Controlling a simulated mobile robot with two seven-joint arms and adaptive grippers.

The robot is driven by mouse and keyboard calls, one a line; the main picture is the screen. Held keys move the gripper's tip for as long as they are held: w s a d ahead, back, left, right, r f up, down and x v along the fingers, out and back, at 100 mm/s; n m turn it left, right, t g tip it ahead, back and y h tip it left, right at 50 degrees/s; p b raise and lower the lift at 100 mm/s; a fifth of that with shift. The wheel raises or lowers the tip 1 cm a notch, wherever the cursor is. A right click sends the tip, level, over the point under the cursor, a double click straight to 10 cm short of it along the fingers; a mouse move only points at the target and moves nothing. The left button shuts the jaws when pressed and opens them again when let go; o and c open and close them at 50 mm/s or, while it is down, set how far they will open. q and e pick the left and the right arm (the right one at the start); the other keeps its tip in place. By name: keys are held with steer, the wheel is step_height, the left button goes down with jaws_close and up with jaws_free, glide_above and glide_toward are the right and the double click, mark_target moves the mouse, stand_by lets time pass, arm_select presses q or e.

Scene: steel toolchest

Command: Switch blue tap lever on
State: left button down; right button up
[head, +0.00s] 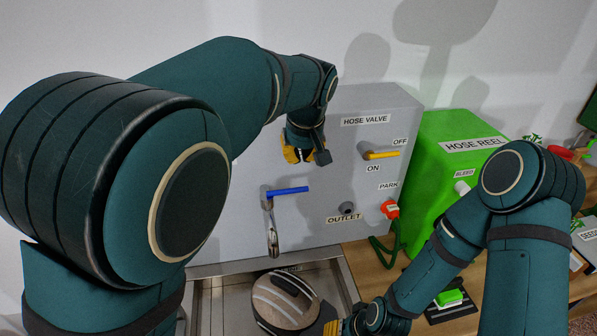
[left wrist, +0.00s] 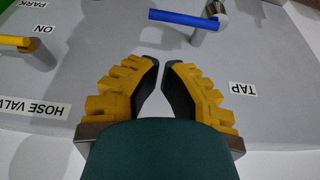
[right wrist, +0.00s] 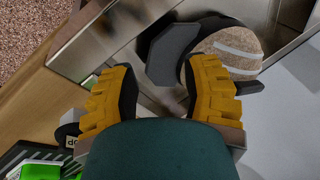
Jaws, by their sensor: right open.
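The blue tap lever (head: 288,190) lies about level on the grey panel, pointing right from its metal pivot above the tap spout (head: 272,240). It also shows at the top of the left wrist view (left wrist: 182,18). My left gripper (head: 305,158) is above the lever, near the panel, and apart from it. In the left wrist view its fingertips (left wrist: 161,63) are close together with a narrow gap and nothing between them. My right gripper (right wrist: 160,66) is open, low by the sink, with a round brown-and-white object (head: 285,300) beyond its fingertips.
The yellow hose valve lever (head: 382,155) sits on the grey panel (head: 345,185) to the right of the blue lever, with the outlet (head: 347,208) below. A green hose reel box (head: 440,165) stands further right. The steel sink (head: 225,290) is below the tap.

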mark_target(302, 188)
arm_select(q)
steer(key=x, duration=1)
steer(key=shift+s+d+m+h+b, duration=0.2)
steer(key=shift+s+m+h+b, duration=0.15)
steer(key=shift+m, duration=0.35)
steer(key=shift+s+d+m+h+b, duration=0.25)
steer(key=shift+s+m+h+b, duration=0.25)
steer(key=shift+s+m, duration=0.75)
steer(key=s+a+m+g+h+b, duration=0.1)
steer(key=s+a+m+g+h, duration=0.1)
steer(key=s+m, duration=0.5)
steer(key=a+m, duration=0.1)
steer(key=m, duration=0.3)
steer(key=shift+s+h+b, duration=0.15)
steer(key=shift+h+b, duration=0.15)
steer(key=shift+h, duration=0.05)
steer(key=shift+s+a, duration=0.1)
steer(key=shift+a, duration=0.05)
steer(key=shift+r, duration=0.1)
